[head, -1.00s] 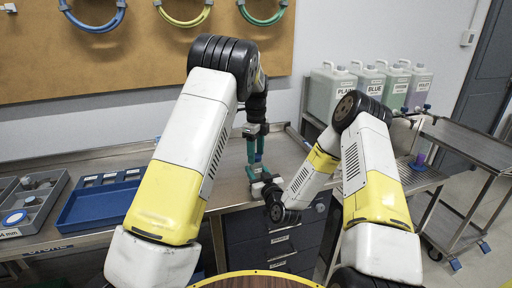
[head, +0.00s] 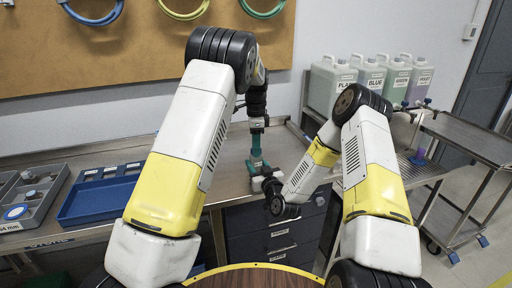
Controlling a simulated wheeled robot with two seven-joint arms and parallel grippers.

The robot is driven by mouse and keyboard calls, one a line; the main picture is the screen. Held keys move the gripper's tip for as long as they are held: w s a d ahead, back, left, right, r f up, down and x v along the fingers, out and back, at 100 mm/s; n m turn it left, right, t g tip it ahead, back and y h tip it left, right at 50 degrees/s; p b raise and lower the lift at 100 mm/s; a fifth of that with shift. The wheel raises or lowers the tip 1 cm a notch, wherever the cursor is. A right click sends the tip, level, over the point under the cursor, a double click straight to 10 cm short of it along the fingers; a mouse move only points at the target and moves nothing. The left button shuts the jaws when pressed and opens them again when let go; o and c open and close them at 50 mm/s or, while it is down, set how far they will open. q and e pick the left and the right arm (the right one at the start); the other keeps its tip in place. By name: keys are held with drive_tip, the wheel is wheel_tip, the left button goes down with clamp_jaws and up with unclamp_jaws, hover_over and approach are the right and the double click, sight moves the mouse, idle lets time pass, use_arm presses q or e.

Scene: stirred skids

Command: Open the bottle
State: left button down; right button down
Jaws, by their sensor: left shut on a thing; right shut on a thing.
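My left gripper (head: 257,163) points straight down over the bench, with teal fingers below a grey wrist. It is shut on the top of a small bottle, which I take to be its cap. My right gripper (head: 264,182) reaches in low from the right and is shut on the bottle's body, just under the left gripper. The bottle is almost wholly hidden by the two grippers. I cannot make out its shape, or whether the cap is apart from it.
A blue tray (head: 68,216) and a grey compartment tray (head: 47,190) with small parts lie on the bench at left. Large labelled jugs (head: 328,88) stand behind at right. A metal cart (head: 470,138) stands far right. Bare bench lies left of the grippers.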

use_arm(q)
drive_tip(key=n, duration=0.8)
drive_tip(key=shift+n, duration=0.4)
drive_tip(key=n, duration=0.6)
drive_tip(key=shift+n, duration=0.3)
drive_tip(key=n, duration=0.6)
drive_tip(key=shift+n, duration=0.3)
drive_tip(key=n, duration=0.8)
drive_tip(key=shift+r, duration=0.1)
drive_tip(key=shift+w, duration=0.1)
drive_tip(key=shift+r, duration=0.15)
drive_tip(key=shift+r, duration=0.95)
